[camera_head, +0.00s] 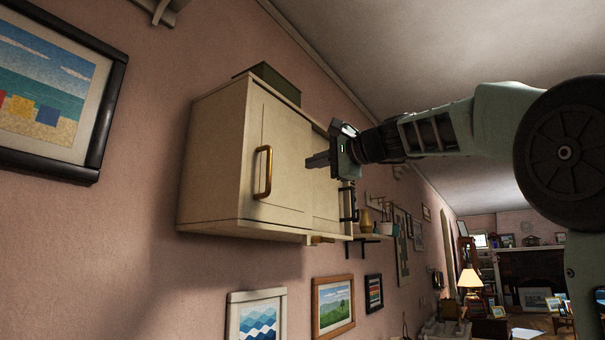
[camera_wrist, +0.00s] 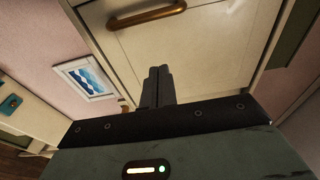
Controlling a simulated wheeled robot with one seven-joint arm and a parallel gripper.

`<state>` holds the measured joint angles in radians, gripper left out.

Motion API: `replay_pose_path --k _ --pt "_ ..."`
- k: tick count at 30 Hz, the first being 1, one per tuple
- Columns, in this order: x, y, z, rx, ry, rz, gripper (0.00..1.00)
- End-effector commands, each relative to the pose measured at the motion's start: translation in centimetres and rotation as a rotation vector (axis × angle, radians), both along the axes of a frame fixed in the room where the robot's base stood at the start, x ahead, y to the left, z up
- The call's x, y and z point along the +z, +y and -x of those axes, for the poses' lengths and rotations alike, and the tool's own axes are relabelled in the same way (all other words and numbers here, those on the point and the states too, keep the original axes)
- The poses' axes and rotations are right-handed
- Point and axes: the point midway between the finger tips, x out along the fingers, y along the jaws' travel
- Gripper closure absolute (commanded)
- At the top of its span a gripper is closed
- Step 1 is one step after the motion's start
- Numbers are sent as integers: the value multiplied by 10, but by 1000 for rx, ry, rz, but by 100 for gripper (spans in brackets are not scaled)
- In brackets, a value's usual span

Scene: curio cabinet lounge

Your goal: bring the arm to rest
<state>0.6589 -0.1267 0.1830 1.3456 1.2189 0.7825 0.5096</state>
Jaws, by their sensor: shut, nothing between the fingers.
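My gripper (camera_head: 318,160) is in front of the right part of a cream wall cabinet (camera_head: 216,160) in the head view. Its fingers are together and empty, pointing left toward the cabinet. My arm reaches in from the right, raised. In the wrist view the shut fingers (camera_wrist: 157,86) show in front of the cabinet door (camera_wrist: 190,55). The brass handle (camera_wrist: 146,15) is beyond the fingertips, apart from them. The cabinet's left door handle (camera_head: 263,172) also shows in the head view. Part of the cabinet front is hidden behind my gripper.
A green box (camera_head: 272,78) sits on the cabinet. A small shelf (camera_head: 371,237) with a yellow vase (camera_head: 366,220) is just right of it. Framed pictures, including a beach scene (camera_head: 50,85) and a wave picture (camera_head: 257,316), hang on the pink wall. Open room lies at the far right.

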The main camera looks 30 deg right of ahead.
Motion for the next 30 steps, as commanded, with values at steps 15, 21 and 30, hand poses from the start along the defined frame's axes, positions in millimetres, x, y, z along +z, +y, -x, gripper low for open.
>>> replay_pose_path --k 15,21,30 --pt "-23 12 -2 28 46 24 100" --pt "-126 80 -25 165 233 173 100" --pt "-306 202 11 491 491 547 100"
